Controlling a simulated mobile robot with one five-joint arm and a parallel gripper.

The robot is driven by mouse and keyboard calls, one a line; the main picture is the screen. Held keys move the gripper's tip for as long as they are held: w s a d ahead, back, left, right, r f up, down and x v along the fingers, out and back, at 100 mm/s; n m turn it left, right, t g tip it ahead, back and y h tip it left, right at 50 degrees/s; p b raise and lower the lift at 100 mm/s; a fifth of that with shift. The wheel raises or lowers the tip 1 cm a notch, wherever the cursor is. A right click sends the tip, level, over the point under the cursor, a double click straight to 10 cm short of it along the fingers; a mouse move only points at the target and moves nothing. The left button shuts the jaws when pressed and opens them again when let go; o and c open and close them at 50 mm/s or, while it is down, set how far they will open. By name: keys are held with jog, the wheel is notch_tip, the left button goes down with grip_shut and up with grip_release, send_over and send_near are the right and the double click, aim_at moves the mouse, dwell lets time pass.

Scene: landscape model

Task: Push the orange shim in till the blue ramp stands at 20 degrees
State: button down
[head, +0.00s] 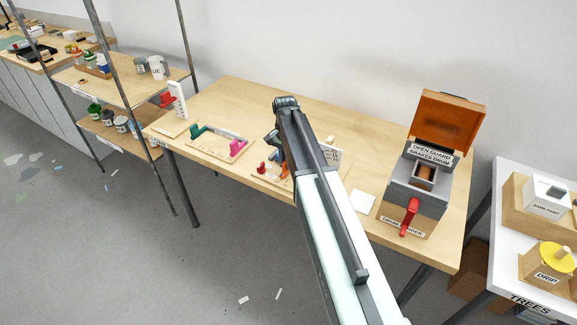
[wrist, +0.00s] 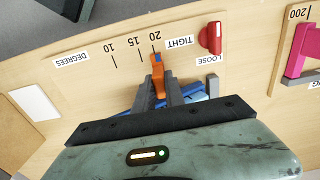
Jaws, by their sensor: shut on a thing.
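In the wrist view the orange shim (wrist: 158,68) lies between the tips of my gripper (wrist: 158,82), which is shut on it. The shim's far end is close to the tick marked 20 on the degree scale (wrist: 135,50). The blue ramp (wrist: 192,87) lies just right of the fingers, partly hidden by them and by the gripper body, so its tilt cannot be read directly. In the head view the orange shim (head: 284,174) shows as a small patch beside my arm. My gripper is mostly hidden behind the arm there.
A red knob (wrist: 211,38) stands on the board between the TIGHT and LOOSE labels. A fixture with pink and green parts (head: 220,142) stands to the left. A white card (head: 362,201) and a grey machine with a raised orange guard (head: 445,125) are to the right.

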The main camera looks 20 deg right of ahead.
jog(key=c, duration=1.5)
grip_release()
jog(key=shift+s, duration=0.15)
jog(key=shift+o, duration=0.5)
jog(key=shift+d, duration=0.15)
notch_tip(320, 180, up, 8)
jog(key=p, duration=0.8)
jog(key=shift+f, duration=0.1)
jog(key=shift+s, duration=0.1)
